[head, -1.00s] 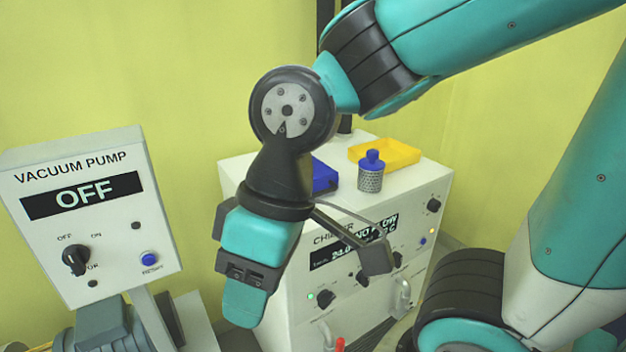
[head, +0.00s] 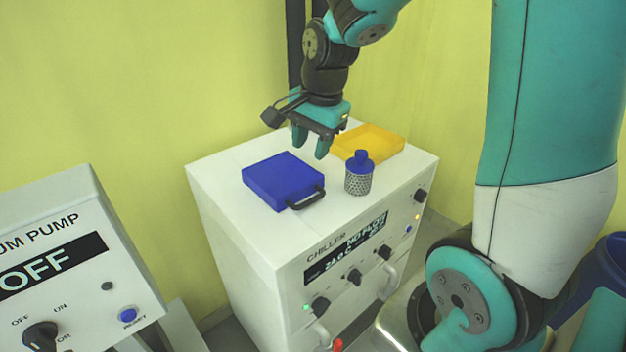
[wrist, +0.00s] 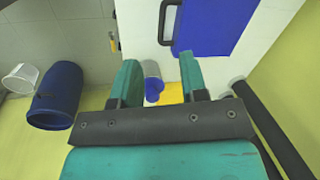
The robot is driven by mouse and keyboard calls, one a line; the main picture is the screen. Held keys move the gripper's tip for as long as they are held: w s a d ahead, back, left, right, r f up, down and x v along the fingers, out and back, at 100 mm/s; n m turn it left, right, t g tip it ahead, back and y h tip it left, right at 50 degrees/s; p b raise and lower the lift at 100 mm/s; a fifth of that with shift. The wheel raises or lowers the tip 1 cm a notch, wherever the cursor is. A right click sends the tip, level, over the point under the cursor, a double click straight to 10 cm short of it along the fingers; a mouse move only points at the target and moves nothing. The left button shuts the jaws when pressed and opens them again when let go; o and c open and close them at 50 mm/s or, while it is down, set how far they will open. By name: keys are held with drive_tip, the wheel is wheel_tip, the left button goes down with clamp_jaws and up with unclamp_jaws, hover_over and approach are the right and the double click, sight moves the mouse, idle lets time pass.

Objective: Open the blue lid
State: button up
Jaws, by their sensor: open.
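The blue lid (head: 283,178) is a flat square box top with a black handle (head: 305,198) on its front edge. It lies closed on top of the white chiller (head: 240,225). In the wrist view the lid (wrist: 215,25) is at the top right, with its handle (wrist: 168,22) on its left side. My gripper (head: 311,150) is open and empty, pointing down above the chiller, behind and right of the lid. In the wrist view my gripper's fingers (wrist: 158,80) stand apart, with nothing held between them.
A metal-mesh bottle with a blue cap (head: 359,175) stands right of the lid. A yellow tray (head: 370,138) lies behind it on the chiller. The vacuum pump panel (head: 70,270) is at the left. A blue barrel (wrist: 58,95) stands on the floor.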

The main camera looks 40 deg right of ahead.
sight(312, 198)
drive_tip(key=w+d+f+m, duration=0.1)
drive_tip(key=f, duration=0.4)
drive_tip(key=w+d+f+m+p, duration=0.1)
drive_tip(key=f, duration=0.5)
drive_tip(key=w+d+f+m, duration=0.1)
drive_tip(key=w+f, duration=0.1)
drive_tip(key=f, duration=0.4)
drive_tip(key=shift+d+h+p, duration=0.25)
drive_tip(key=shift+h+p, duration=0.05)
drive_tip(key=shift+w, duration=0.1)
clamp_jaws()
